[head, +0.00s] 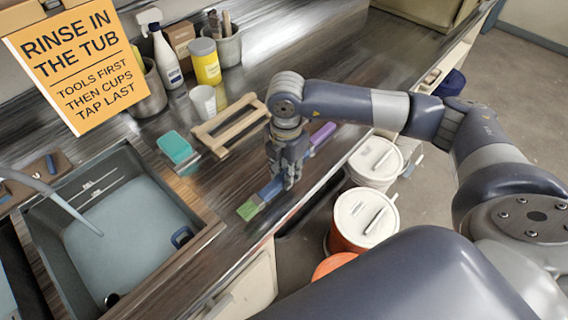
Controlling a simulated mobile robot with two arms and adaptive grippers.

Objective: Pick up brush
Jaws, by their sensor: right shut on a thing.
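A brush (259,200) with a green tip and a blue part lies at the counter's front edge, right of the sink. My right gripper (288,183) points down over it and is shut on its blue part. The fingers hide some of it, and I cannot tell whether it is lifted off the counter. A purple piece (322,134) shows behind the gripper in the same line; I cannot tell if it belongs to the brush. My left gripper is not in view.
A sink (190,260) with water lies left. Lidded buckets (364,218) (376,160) stand below the counter edge. The counter behind my arm is clear.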

